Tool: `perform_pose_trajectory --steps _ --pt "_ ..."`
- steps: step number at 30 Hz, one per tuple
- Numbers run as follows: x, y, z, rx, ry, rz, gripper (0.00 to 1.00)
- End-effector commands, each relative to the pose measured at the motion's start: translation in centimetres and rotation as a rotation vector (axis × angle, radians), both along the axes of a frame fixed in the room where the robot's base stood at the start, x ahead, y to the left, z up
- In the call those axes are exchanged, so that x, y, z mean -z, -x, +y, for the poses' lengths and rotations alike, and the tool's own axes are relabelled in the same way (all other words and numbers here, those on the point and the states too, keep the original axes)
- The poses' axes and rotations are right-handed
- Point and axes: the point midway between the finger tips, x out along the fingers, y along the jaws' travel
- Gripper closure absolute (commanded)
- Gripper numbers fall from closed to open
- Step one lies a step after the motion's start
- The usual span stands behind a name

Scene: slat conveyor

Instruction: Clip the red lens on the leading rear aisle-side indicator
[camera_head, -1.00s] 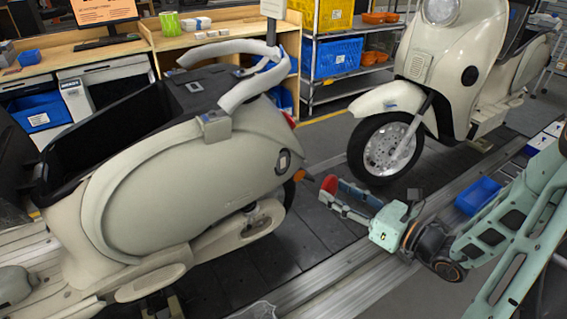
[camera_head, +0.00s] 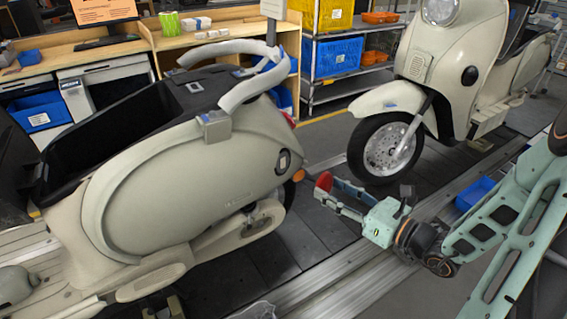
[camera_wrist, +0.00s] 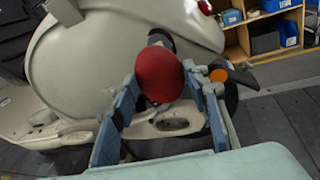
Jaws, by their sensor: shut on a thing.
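A red domed lens (camera_head: 324,181) is held between the fingertips of my gripper (camera_head: 333,190), its dome showing large in the wrist view (camera_wrist: 160,74). My gripper is shut on it, with a blue-padded finger on each side. The cream scooter (camera_head: 190,180) on the left has a dark oval fitting (camera_head: 283,161) on its rear side. An orange round part (camera_head: 298,175) is just below it. The lens is apart from the scooter, to the right of both parts. In the wrist view, the lens partly covers a dark fitting (camera_wrist: 160,38), and the orange part (camera_wrist: 218,75) is right of the finger.
A second cream scooter (camera_head: 440,80) stands behind on the right, its front wheel (camera_head: 385,148) near my gripper. Dark conveyor slats (camera_head: 310,232) lie below. A blue bin (camera_head: 475,192) sits beside my arm. Wooden benches and a shelf rack (camera_head: 335,80) stand at the back.

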Motion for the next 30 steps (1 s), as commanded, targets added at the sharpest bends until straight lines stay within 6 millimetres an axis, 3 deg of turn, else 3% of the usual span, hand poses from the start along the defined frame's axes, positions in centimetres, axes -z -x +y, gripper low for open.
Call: perform_pose_trajectory --steps 30 --pt "0.04 -0.64 0.66 0.0 0.0 0.0 0.8"
